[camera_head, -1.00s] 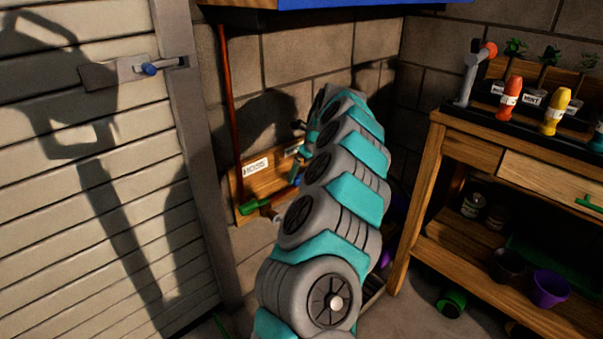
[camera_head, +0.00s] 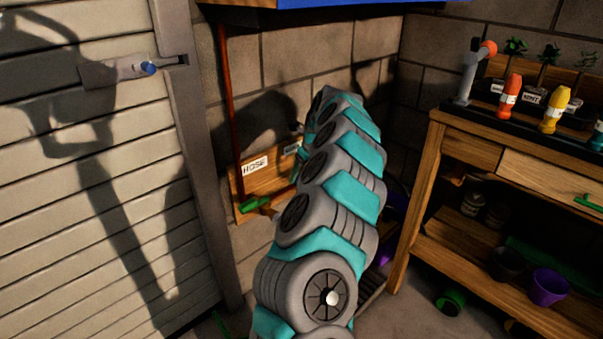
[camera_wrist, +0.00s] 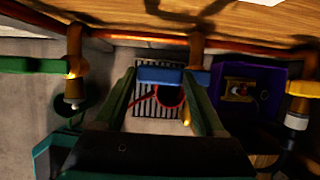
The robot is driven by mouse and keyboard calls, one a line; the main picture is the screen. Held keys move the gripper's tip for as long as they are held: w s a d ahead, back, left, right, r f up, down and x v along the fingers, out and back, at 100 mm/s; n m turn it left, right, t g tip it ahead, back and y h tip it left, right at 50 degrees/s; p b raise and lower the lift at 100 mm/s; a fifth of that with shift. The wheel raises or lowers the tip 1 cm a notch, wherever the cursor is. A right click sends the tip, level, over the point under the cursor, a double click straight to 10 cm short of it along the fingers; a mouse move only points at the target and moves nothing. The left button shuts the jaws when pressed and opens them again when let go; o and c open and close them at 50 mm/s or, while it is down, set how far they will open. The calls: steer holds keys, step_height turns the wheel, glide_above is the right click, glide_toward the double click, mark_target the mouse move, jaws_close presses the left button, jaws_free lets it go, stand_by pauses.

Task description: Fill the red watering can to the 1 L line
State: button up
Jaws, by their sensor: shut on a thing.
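In the wrist view my gripper (camera_wrist: 160,74) has its two green fingers on either side of a blue tap handle (camera_wrist: 160,76) and is shut on it. The handle belongs to the middle tap (camera_wrist: 196,50) on a copper pipe. Below it, over a floor grate (camera_wrist: 150,108), a red round rim with a thin red part to its left shows; this looks like the red watering can (camera_wrist: 170,104), seen from above. Its inside is dark, and I cannot make out the 1 L line or the water level. In the head view my arm hides the gripper and can.
A green-handled tap (camera_head: 256,203) under a HOSE label (camera_head: 255,166) is left of the arm; its handle also shows in the wrist view (camera_wrist: 30,65). A yellow-handled tap (camera_wrist: 298,88) and purple container (camera_wrist: 240,92) are at right. A wooden bench (camera_head: 437,190) stands right.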

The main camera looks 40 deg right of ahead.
jaws_close()
steer(key=n, duration=0.1)
steer(key=s+n+y, duration=0.1)
steer(key=n, duration=0.1)
steer(key=shift+s+d, duration=0.2)
steer(key=shift+d, duration=0.1)
stand_by(0.4)
steer(key=o, duration=1.1)
jaws_free()
steer(key=shift+o, duration=0.2)
